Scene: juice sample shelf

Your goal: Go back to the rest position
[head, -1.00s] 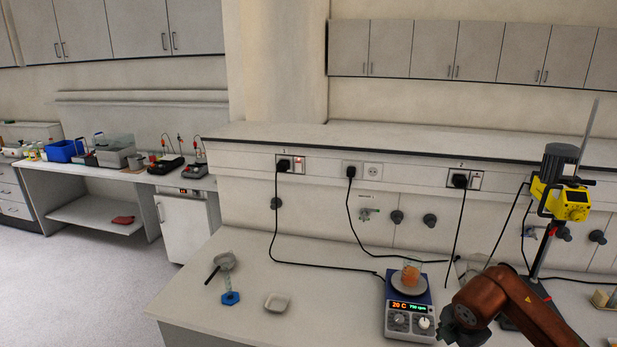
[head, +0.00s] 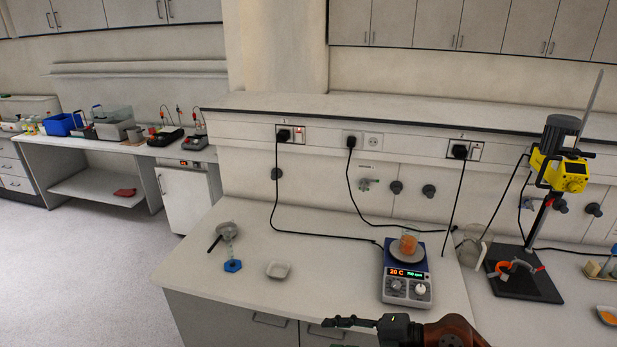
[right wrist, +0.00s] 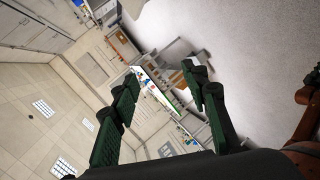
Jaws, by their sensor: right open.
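My right gripper (head: 330,322) is at the bottom middle of the head view, in front of the bench's front edge and apart from everything on the bench. In the right wrist view its two dark green fingers (right wrist: 160,100) are spread wide with nothing between them. The wrist camera looks out into the room at a steep tilt. A glass beaker with orange contents (head: 408,243) stands on the hotplate stirrer (head: 405,287), whose display is lit. My left gripper is not in view.
A white dish (head: 278,270) and a blue hexagonal-based item (head: 233,265) are on the bench. A stand with a yellow overhead stirrer (head: 562,172) is at the right. The front middle of the bench top is clear.

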